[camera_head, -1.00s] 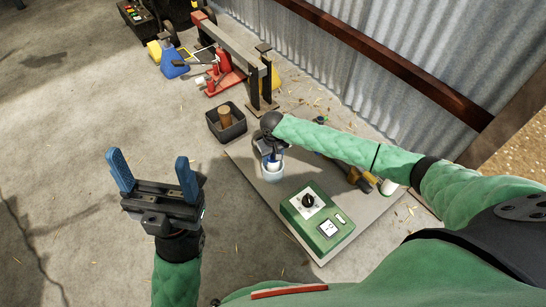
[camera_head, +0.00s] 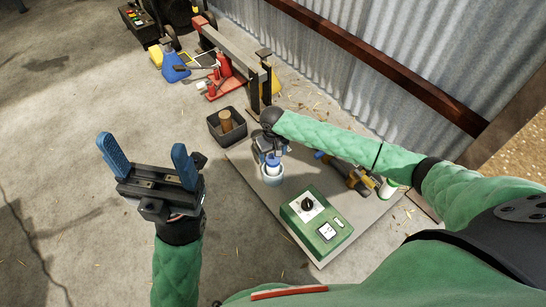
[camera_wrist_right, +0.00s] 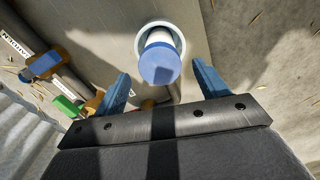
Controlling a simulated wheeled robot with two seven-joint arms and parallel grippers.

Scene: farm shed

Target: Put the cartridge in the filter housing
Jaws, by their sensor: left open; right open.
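The cartridge, a white cylinder with a blue cap (camera_wrist_right: 160,65), stands in the round pale-blue filter housing (camera_head: 272,179) on the board. Its upper part sticks out above the rim; how deep it sits is hidden. The cap also shows in the head view (camera_head: 272,160). In the right wrist view the housing rim (camera_wrist_right: 178,34) encircles the cartridge. My right gripper (camera_wrist_right: 161,88) is open just back from the cap, its blue fingers apart and holding nothing. My left gripper (camera_head: 148,166) is open and empty over the floor at the left.
The board (camera_head: 245,157) also carries a green box with a dial (camera_head: 316,221) and a yellow-brown tool (camera_head: 345,174). A dark bin (camera_head: 213,123) with a wooden piece stands behind. A metal wall (camera_head: 355,70) closes the right side. The left floor is clear.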

